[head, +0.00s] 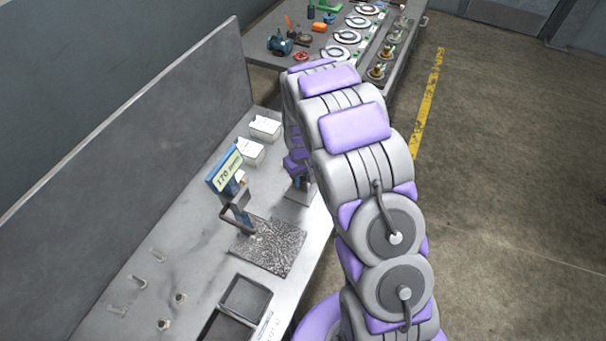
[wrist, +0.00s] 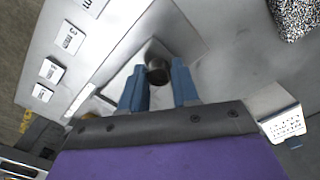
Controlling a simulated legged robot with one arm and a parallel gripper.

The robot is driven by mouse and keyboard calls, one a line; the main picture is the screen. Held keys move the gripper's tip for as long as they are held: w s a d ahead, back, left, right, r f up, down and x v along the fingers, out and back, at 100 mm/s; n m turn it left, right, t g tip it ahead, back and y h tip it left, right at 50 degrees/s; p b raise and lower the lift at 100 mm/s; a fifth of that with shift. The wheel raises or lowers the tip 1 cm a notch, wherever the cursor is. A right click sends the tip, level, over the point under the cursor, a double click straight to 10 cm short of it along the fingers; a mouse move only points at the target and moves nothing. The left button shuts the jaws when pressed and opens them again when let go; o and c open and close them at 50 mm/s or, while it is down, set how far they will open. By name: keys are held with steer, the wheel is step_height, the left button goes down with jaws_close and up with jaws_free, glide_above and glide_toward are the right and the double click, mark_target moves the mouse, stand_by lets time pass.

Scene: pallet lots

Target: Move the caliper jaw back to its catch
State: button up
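My gripper (head: 297,172) is low over the bench at the right of the sign, partly hidden by my arm. In the wrist view its two blue fingers (wrist: 160,90) are apart. A dark round knob (wrist: 157,68) shows between the fingertips, with a small gap beside the right finger; I cannot tell whether it touches the left one. The knob may belong to the caliper jaw, but I cannot tell. A metal block (head: 299,192) shows below the gripper. A blue sign reading 170 mm (head: 227,173) stands above a grey bracket (head: 237,213). No catch can be made out.
A speckled plate (head: 268,246) lies in front of the bracket. Dark trays (head: 244,299) and small metal parts (head: 163,324) lie nearer. A back panel (head: 130,170) closes the left side. A second table (head: 350,65) stands beyond.

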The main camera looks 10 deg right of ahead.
steer(key=o, duration=0.4)
steer(key=shift+a, duration=0.3)
steer(key=shift+d+r, duration=0.2)
steer(key=shift+r, duration=0.15)
steer(key=r+p, duration=0.1)
steer(key=r, duration=0.4)
steer(key=r+p, duration=0.1)
steer(key=r, duration=0.5)
steer(key=r+p, duration=0.1)
steer(key=r, duration=0.4)
steer(key=shift+a+r, duration=0.25)
steer(key=s+d+r+m, duration=0.1)
steer(key=s+d+r, duration=0.1)
steer(key=s+r, duration=0.5)
steer(key=s+d+r+m, duration=0.1)
steer(key=s+r, duration=0.3)
steer(key=s, duration=1.3)
steer(key=s+r+m+g, duration=0.1)
steer(key=s, duration=0.6)
steer(key=s+d+m, duration=0.1)
steer(key=s, duration=0.5)
steer(key=shift+s+r+g, duration=0.2)
steer(key=shift+g, duration=0.2)
